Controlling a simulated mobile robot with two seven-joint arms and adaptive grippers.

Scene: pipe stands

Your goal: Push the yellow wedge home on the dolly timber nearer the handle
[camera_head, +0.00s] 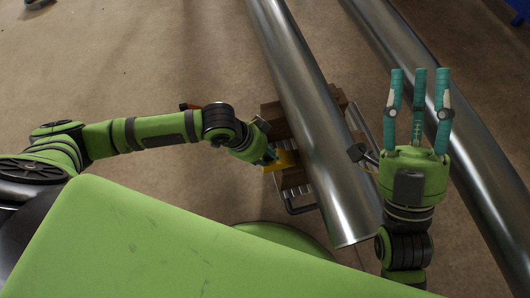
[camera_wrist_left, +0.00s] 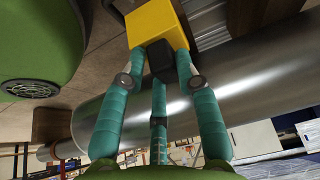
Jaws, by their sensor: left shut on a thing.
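The yellow wedge (camera_head: 285,160) lies beside the long steel pipe (camera_head: 308,110), by the timber (camera_head: 294,178) at the lower end of the dolly. My left gripper (camera_head: 271,154) is shut on the wedge, coming from the left. In the left wrist view the wedge (camera_wrist_left: 158,26) sits between the teal fingertips (camera_wrist_left: 160,52), with the pipe (camera_wrist_left: 250,85) behind the fingers. Whether the wedge touches the pipe is hidden. My right gripper (camera_head: 420,85) is empty and open, its fingers pointing up the picture, right of the pipe.
Another timber (camera_head: 272,120) crosses under the pipe farther up. A metal bar (camera_head: 301,209) loops out at the dolly's lower end. A second long pipe (camera_head: 440,90) runs behind my right gripper.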

